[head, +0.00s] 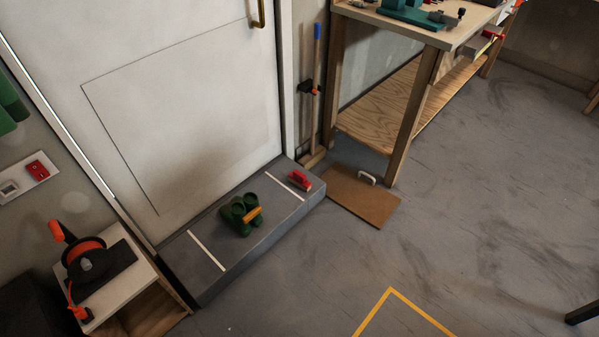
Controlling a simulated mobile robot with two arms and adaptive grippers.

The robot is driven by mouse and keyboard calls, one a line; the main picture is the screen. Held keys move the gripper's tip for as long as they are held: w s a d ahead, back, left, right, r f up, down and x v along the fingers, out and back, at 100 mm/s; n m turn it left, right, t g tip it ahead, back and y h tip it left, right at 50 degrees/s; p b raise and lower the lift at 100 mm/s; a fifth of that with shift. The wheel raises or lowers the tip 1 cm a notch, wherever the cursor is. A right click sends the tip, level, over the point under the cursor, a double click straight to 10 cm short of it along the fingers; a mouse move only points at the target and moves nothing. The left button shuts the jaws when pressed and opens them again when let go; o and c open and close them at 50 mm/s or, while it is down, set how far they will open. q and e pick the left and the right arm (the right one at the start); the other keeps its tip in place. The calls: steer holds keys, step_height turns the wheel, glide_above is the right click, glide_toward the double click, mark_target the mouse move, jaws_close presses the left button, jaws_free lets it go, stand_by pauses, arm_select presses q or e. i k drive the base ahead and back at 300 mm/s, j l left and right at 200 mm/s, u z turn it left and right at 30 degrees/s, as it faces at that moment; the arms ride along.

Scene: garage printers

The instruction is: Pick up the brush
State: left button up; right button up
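A small red object with a pale underside, likely the brush (299,181), lies on the right end of the grey step (266,227) in front of the white door. It is small in the picture, so its details are hard to make out. It rests beyond the right white line on the step, apart from the other things there. Neither of my grippers is in view.
Green boots or clogs with an orange band (241,214) stand mid-step. Right of the step, a brown board (361,196) with a white handle lies by the workbench (425,36). A low cabinet (128,287) stands at left. Floor (300,285) in front is clear.

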mark_target(297, 177)
steer(key=i+l, duration=0.1)
steer(key=i, duration=0.75)
steer(key=i+l, duration=0.1)
steer(key=i, duration=0.75)
steer(key=l+z, duration=0.05)
